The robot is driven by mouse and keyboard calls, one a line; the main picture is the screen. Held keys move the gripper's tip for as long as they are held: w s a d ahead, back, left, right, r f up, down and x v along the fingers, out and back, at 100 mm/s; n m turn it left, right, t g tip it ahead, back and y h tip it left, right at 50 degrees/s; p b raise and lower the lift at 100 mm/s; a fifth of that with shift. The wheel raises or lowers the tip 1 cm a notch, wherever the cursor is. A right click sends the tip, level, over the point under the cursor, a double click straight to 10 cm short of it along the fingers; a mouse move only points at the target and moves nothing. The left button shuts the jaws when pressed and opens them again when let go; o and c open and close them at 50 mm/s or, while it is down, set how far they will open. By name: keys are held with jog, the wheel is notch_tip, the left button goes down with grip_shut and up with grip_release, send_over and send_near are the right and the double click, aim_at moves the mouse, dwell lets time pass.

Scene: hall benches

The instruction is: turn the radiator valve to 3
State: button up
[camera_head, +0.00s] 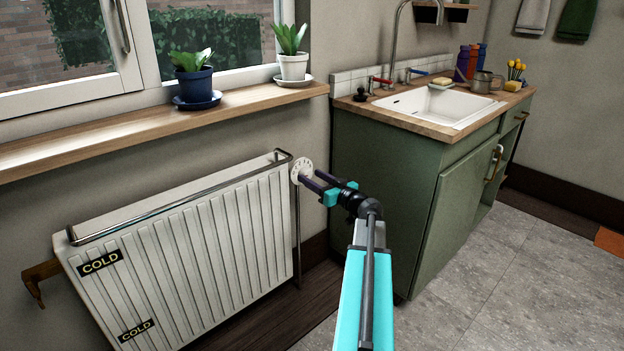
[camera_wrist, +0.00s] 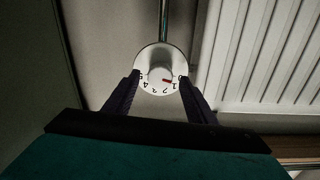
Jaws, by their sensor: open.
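The radiator valve (camera_head: 302,170) is a round white dial at the right upper end of the white radiator (camera_head: 190,250). In the wrist view the dial (camera_wrist: 158,62) faces me, with numbers along its lower edge and a short red mark that lies close to the 1. My gripper (camera_head: 311,181) is open in front of the dial. In the wrist view its two dark fingers (camera_wrist: 159,80) stand on either side of the dial, left and right; I cannot tell whether they touch it.
The green sink cabinet (camera_head: 385,190) stands close to the right of the valve. A wooden windowsill (camera_head: 130,125) with two potted plants runs above the radiator. A metal rail (camera_head: 150,205) runs along the radiator's top. Open tiled floor (camera_head: 520,270) lies at the lower right.

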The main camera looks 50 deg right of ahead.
jog(key=shift+w, duration=0.55)
jog(key=shift+c, duration=0.5)
jog(key=c, duration=0.9)
jog(key=shift+c, duration=0.2)
